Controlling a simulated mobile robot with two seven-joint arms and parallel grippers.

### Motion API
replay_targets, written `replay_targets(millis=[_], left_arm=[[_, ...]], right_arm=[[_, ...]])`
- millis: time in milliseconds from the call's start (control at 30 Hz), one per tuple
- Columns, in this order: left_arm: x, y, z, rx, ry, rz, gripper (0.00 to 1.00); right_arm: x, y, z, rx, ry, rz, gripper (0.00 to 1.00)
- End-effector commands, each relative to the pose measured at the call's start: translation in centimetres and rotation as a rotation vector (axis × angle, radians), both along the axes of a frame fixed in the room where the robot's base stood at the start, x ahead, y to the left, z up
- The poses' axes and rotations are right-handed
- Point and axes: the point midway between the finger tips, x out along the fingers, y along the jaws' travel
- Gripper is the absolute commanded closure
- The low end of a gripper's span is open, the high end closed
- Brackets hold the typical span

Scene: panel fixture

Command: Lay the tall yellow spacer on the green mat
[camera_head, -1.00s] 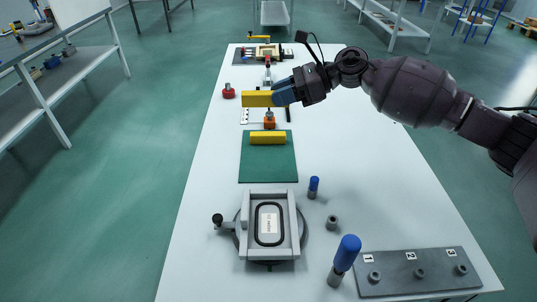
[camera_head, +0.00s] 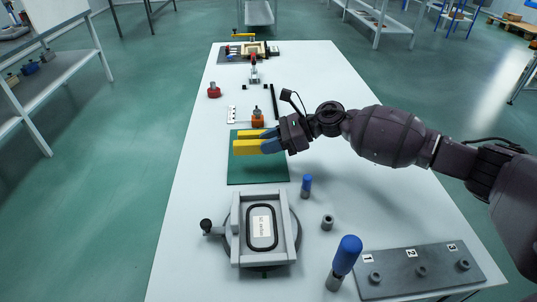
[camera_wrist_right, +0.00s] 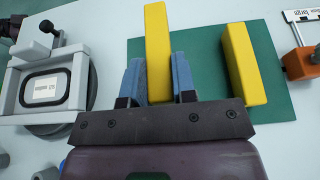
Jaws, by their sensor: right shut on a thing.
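My right gripper (camera_head: 270,145) has blue fingers and is shut on a yellow spacer (camera_head: 246,148). The held spacer sticks out to the left, lengthwise, over the green mat (camera_head: 257,174); I cannot tell how close it is to the mat. A second yellow spacer (camera_head: 247,133) lies on the mat just behind it, partly hidden. In the right wrist view the held spacer (camera_wrist_right: 157,35) stands between the two fingers, and the second spacer (camera_wrist_right: 243,62) lies on the mat (camera_wrist_right: 200,45) to its right, with a gap between. My left gripper is not in view.
A grey clamp fixture (camera_head: 237,232) stands in front of the mat. Blue-handled tools (camera_head: 306,184) (camera_head: 347,256) stand to its right, near a grey numbered plate (camera_head: 400,282). An orange part (camera_head: 258,120) stands just behind the mat, with a red knob (camera_head: 214,91) farther left.

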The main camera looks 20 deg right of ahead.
Motion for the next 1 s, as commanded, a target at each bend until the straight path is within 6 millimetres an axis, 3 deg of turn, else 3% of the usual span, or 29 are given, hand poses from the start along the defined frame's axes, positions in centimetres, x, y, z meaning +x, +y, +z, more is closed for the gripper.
replay_targets(millis=[33,200,700,733,867,1000], left_arm=[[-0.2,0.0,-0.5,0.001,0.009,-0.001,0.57],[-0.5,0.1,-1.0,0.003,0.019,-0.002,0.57],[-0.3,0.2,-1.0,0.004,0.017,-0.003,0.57],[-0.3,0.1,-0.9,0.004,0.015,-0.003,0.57],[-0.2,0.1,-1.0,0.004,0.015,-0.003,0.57],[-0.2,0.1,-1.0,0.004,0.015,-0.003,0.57]], right_arm=[[0.0,0.0,-1.4,0.001,0.009,-0.002,1.00],[-0.1,0.0,-4.0,0.002,0.009,-0.002,1.00],[0.0,0.0,-4.7,0.000,0.004,-0.001,1.00],[-0.1,0.0,-4.6,0.000,0.003,0.000,0.70],[0.0,0.0,-4.5,0.000,0.003,0.000,0.50],[0.0,0.0,-4.5,0.000,0.003,0.000,0.49]])
